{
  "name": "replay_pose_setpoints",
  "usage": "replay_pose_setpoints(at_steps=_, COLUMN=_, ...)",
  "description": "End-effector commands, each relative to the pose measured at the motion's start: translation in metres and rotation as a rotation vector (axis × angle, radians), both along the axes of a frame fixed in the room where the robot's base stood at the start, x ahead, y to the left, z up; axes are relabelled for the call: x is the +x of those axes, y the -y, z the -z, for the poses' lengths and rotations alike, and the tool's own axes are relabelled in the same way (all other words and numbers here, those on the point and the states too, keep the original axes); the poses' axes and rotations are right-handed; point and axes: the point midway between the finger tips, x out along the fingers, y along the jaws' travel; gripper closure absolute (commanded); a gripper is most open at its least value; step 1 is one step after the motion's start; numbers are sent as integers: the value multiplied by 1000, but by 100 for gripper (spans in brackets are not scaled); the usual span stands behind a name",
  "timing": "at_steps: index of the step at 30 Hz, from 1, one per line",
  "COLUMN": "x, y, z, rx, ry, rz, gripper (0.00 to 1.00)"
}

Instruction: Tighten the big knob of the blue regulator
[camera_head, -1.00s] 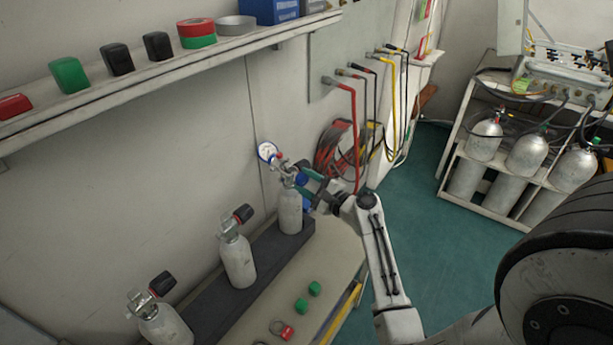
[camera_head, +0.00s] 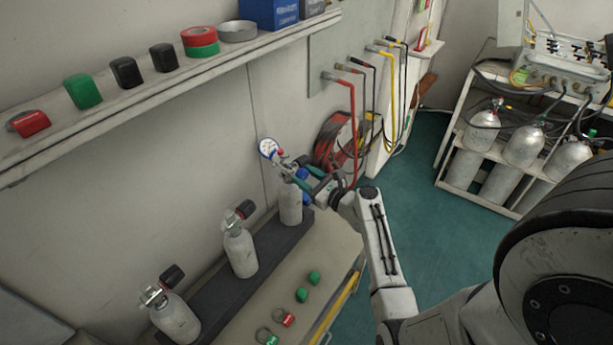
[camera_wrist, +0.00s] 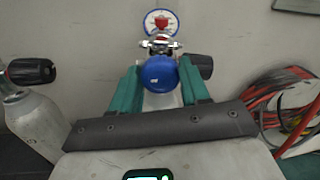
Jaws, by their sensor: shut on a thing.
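The blue regulator sits on the valve of the farthest grey cylinder (camera_head: 290,205). Its round white gauge (camera_head: 268,147) faces out near the wall and also shows in the wrist view (camera_wrist: 160,22). The big blue knob (camera_wrist: 159,73) is between the two teal fingers of my gripper (camera_wrist: 160,85), which is shut on it. A small red part (camera_wrist: 161,22) shows in front of the gauge. A black valve knob (camera_wrist: 201,65) is just right of the fingers. In the head view my gripper (camera_head: 310,178) reaches the regulator from the right and partly hides it.
Two more cylinders (camera_head: 240,253) with black knobs stand on the dark rack, nearer to me; one is at the left in the wrist view. Green and red rings (camera_head: 302,295) lie on the bench. Hoses (camera_head: 352,125) hang right of the gripper. A shelf runs above.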

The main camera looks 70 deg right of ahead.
Motion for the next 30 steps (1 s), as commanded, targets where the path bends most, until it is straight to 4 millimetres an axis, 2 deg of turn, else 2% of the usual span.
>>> replay_pose_setpoints(at_steps=15, x=-2, y=-1, z=5, rx=23, ry=-1, rz=1, gripper=85)
replay_pose_setpoints(at_steps=16, x=-2, y=-1, z=5, rx=23, ry=-1, rz=1, gripper=53)
replay_pose_setpoints(at_steps=24, x=-1, y=0, z=2, rx=20, ry=4, rz=1, gripper=30)
replay_pose_setpoints(at_steps=30, x=-1, y=0, z=2, rx=20, ry=5, rz=1, gripper=30)
